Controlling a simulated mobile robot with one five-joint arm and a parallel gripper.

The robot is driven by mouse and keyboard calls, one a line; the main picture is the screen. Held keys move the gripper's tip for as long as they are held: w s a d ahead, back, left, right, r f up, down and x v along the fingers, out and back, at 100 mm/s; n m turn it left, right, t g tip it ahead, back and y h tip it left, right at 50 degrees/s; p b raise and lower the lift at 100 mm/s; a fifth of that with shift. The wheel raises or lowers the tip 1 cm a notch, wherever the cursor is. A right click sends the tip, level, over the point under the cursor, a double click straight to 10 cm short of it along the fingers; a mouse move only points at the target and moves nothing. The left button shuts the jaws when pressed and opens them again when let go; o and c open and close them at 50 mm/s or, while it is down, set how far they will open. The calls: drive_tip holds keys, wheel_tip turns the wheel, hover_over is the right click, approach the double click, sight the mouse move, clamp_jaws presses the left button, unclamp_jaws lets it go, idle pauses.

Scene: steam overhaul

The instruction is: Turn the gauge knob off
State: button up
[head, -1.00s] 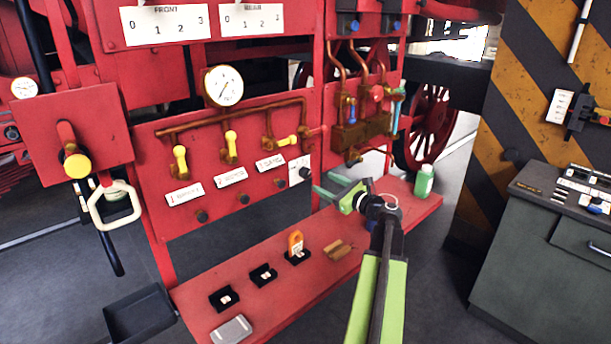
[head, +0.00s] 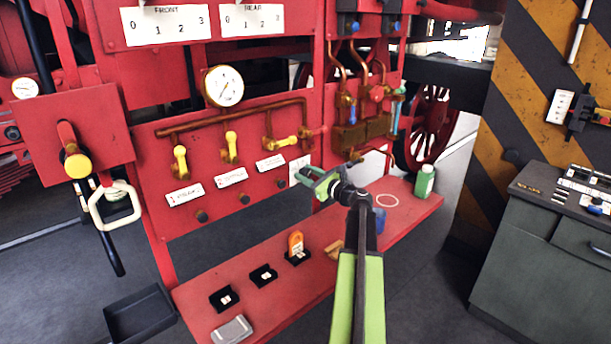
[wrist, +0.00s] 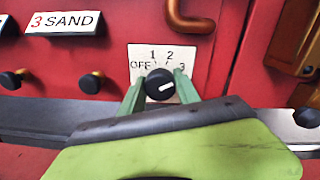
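The gauge knob (wrist: 160,85) is a round black knob with a white pointer mark, in the wrist view. Its mark points right, toward the 3 on the white dial plate (wrist: 147,54), which reads OFF, 1, 2, 3. My gripper (head: 308,176) is at the right end of the red panel in the head view. Its green fingers stand on either side of the knob, close to its edges, and look open. I cannot tell whether either finger touches it. In the head view my gripper hides the knob.
A brown pipe (wrist: 188,18) hangs just above right of the dial plate. The 3 SAND label (wrist: 66,22) and small black knobs (wrist: 90,83) are to the left. A red shelf (head: 255,310) below holds small items and a green bottle (head: 424,182).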

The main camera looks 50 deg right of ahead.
drive_tip(key=c, duration=0.7)
drive_tip(key=shift+a, duration=0.2)
clamp_jaws()
drive_tip(key=shift+d, duration=0.1)
drive_tip(key=n, duration=0.4)
drive_tip(key=shift+n, duration=0.4)
drive_tip(key=n, duration=0.6)
drive_tip(key=shift+p, duration=0.35)
drive_tip(key=n, duration=0.6)
drive_tip(key=shift+h, duration=0.3)
drive_tip(key=n, duration=0.6)
drive_tip(key=shift+f+n, duration=0.1)
drive_tip(key=shift+n, duration=0.2)
